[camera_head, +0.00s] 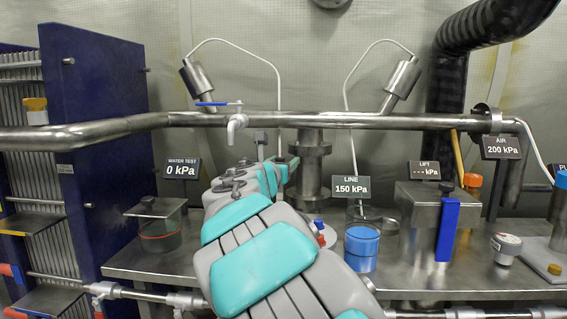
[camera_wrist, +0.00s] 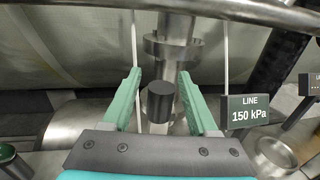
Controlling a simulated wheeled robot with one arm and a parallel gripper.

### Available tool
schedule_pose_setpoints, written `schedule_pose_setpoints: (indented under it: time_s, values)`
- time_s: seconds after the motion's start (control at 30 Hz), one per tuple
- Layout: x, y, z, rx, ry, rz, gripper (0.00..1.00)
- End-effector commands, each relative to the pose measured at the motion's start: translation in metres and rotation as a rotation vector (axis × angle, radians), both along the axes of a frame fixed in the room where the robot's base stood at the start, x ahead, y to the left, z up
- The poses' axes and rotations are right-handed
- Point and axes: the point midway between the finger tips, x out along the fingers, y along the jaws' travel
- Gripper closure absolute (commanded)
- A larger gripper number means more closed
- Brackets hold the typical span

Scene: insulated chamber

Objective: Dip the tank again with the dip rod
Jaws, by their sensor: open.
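My gripper (camera_wrist: 163,86) is open, with its two green fingers apart on either side of a dark cylindrical knob (camera_wrist: 160,102). A paler stem shows below the knob; I cannot tell whether this is the dip rod. In the head view my gripper (camera_head: 281,166) is in front of the flanged steel column, mostly behind my own wrist. A steel box (camera_head: 424,222) under the LIFT sign may be the tank. A tan rod (camera_head: 457,157) rises behind it, and a blue strip (camera_head: 447,230) hangs on its front.
A steel pipe (camera_head: 350,121) with a blue-handled tap (camera_head: 237,123) crosses above the bench. A lidded glass jar (camera_head: 160,232) stands at left, a beaker of blue liquid (camera_head: 362,243) at centre right, and a round gauge (camera_head: 506,247) further right. The LINE sign (camera_wrist: 249,113) is right of my gripper.

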Motion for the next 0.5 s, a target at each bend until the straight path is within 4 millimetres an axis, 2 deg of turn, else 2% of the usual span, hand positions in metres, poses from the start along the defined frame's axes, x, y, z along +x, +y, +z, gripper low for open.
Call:
schedule_pose_setpoints:
  time_s: [0.07, 0.5]
  values:
    - [-0.0001, 0.0000, 0.0000, 0.000, 0.000, 0.000, 0.45]
    - [-0.0002, 0.0001, 0.0000, 0.000, 0.000, 0.000, 0.94]
